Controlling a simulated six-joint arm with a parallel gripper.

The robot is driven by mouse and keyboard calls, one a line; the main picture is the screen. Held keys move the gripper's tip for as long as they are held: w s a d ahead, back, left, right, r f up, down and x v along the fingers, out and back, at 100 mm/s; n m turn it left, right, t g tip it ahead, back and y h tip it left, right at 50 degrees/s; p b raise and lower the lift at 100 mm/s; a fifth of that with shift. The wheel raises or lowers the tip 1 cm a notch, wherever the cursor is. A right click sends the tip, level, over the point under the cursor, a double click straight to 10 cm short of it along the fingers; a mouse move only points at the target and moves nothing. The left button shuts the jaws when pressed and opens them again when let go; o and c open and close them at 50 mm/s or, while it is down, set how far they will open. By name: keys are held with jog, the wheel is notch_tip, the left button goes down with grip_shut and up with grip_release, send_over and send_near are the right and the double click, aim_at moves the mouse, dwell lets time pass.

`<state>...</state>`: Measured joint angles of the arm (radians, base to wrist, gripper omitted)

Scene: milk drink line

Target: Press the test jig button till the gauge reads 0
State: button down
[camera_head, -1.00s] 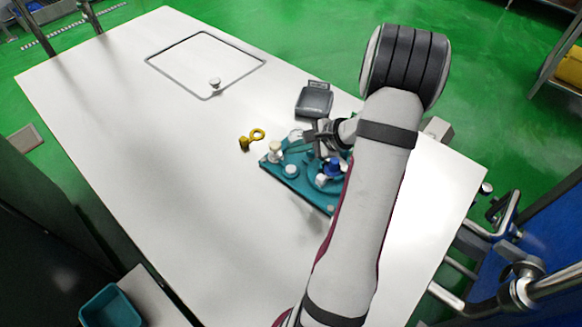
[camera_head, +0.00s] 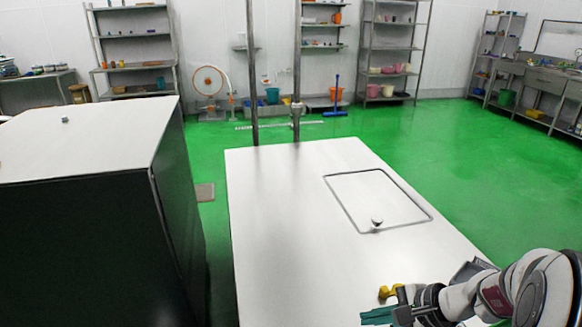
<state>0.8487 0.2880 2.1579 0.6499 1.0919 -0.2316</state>
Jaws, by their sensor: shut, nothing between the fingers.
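The teal base of the test jig (camera_head: 376,317) shows only as a small corner at the bottom edge of the head view. Its button and its gauge are not visible now, so no reading can be seen. My gripper (camera_head: 403,308) is at the lower right, over or beside that corner. It is shut and empty. Its fingertips are small and partly cut off by the frame, and I cannot tell whether they touch the jig.
A yellow part (camera_head: 388,292) lies on the white table (camera_head: 290,240) just behind my gripper. A grey device (camera_head: 470,270) is partly hidden by my arm. A small knob-like object (camera_head: 376,222) stands by the outlined rectangle. The table's left part is clear.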

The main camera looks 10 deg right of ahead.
jog(key=s+a+r+n+g, duration=0.2)
jog(key=s+a+n, duration=0.2)
jog(key=a, duration=0.4)
jog(key=s+a+r+n+g, duration=0.2)
jog(key=s+a+r+n, duration=0.15)
jog(key=a, duration=0.35)
jog(key=s+a+n+g+h, duration=0.1)
jog(key=s+n, duration=0.1)
jog(key=s, duration=0.4)
jog(key=s+a+f+n+g+h, duration=0.1)
jog(key=s+n+h, duration=0.1)
jog(key=s, duration=0.4)
jog(key=shift+a+n, duration=0.4)
jog(key=shift+n, duration=0.15)
jog(key=c, duration=1.6)
grip_release()
jog(key=shift+w, duration=0.1)
